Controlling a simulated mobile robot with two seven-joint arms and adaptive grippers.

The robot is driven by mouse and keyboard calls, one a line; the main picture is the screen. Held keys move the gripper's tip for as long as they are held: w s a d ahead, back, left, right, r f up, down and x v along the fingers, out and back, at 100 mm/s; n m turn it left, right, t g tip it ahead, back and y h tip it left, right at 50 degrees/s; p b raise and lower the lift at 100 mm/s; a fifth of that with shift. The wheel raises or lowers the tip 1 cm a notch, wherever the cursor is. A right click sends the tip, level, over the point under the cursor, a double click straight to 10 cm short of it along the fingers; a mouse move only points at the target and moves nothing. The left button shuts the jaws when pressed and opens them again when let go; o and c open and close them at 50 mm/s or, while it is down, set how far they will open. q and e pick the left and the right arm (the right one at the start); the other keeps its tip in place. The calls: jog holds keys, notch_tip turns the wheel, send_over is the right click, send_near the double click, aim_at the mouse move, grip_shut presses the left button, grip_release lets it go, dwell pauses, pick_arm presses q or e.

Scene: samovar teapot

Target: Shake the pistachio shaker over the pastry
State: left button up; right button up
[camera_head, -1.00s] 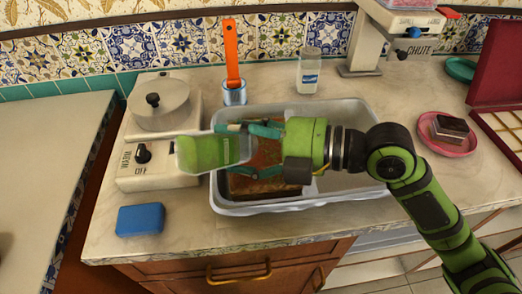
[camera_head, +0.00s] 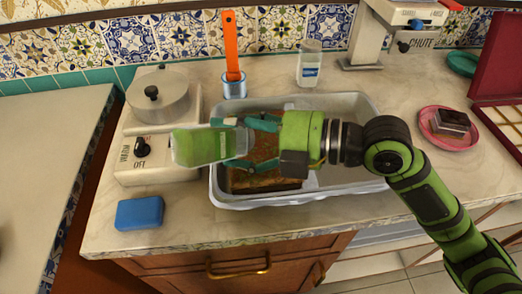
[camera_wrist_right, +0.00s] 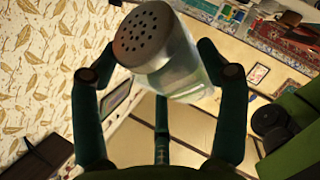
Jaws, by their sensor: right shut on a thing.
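My right gripper (camera_head: 243,138) is shut on the green pistachio shaker (camera_head: 197,147) and holds it roughly level above the left side of the tray. The shaker also shows in the right wrist view (camera_wrist_right: 185,72), where its perforated cap (camera_wrist_right: 142,36) is between the dark fingers. The brown pastry (camera_head: 262,180) lies in the pale grey tray (camera_head: 365,108), partly hidden by my gripper. The shaker's outer end reaches left past the tray's rim. I cannot tell whether any pistachio is falling. My left gripper is not in view.
A warmer with a round pot (camera_head: 158,96) stands left of the tray. A blue sponge (camera_head: 140,213) lies at the front left. An orange-handled brush (camera_head: 232,48) in a cup and a clear jar (camera_head: 309,66) stand behind. A pink plate (camera_head: 462,143) holds a cake piece at right.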

jog(key=shift+r, duration=0.2)
jog(key=shift+w+d+f+b, duration=0.1)
jog(key=shift+w+d+b, duration=0.05)
jog(key=shift+w+b, duration=0.15)
jog(key=w+d+b, duration=0.4)
jog(key=w+b, duration=0.1)
jog(key=w, duration=0.5)
jog(key=shift+d, duration=0.35)
